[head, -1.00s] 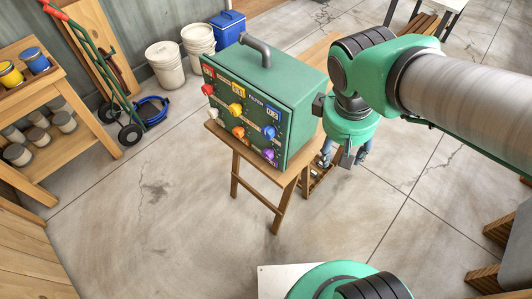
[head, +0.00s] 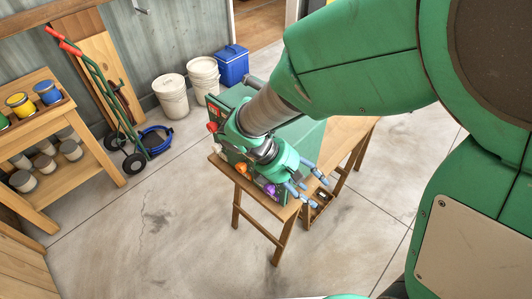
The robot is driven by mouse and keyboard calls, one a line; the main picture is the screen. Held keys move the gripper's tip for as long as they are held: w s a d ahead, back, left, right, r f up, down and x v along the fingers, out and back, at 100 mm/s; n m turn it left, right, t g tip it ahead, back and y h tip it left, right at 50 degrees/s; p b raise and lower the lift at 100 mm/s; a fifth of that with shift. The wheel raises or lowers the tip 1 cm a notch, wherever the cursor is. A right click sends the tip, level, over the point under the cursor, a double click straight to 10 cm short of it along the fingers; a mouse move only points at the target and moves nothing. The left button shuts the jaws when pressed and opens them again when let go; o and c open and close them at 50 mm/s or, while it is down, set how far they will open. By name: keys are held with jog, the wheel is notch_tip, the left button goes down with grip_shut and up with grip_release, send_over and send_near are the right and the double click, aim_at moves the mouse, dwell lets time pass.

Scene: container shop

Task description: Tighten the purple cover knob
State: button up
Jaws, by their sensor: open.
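The purple knob (head: 271,189) is at the lower right of the front panel of the green filter box (head: 309,138). It shows just left of my gripper's fingers, partly covered by my wrist. My gripper (head: 306,188) is open and empty, with blue-grey fingers spread to the right of the purple knob. I cannot tell how far the fingers are from the knob in depth. An orange knob (head: 241,168) and a red knob (head: 212,127) show on the same panel. My arm hides most of the panel, including the yellow and blue knobs.
A hand truck (head: 105,95), white buckets (head: 171,92) and a blue cooler (head: 232,66) stand behind. The floor in front is clear.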

jog(key=w+a+f+n+t+h+p, duration=0.2)
jog(key=w+a+f+n+h, duration=0.15)
jog(key=a+f+n, duration=0.2)
jog(key=n+t+h+p, duration=0.1)
jog(key=n+t+p, duration=0.3)
jog(key=n+t, duration=1.05)
send_near(266, 192)
jog(key=s+a+r+n+g, duration=0.2)
jog(key=a+n+g, duration=0.1)
jog(key=shift+w+r, duration=0.1)
jog(key=shift+x, duration=6.9)
jog(key=shift+r, duration=0.15)
jog(key=shift+c, duration=0.5)
jog(key=c, duration=1.1)
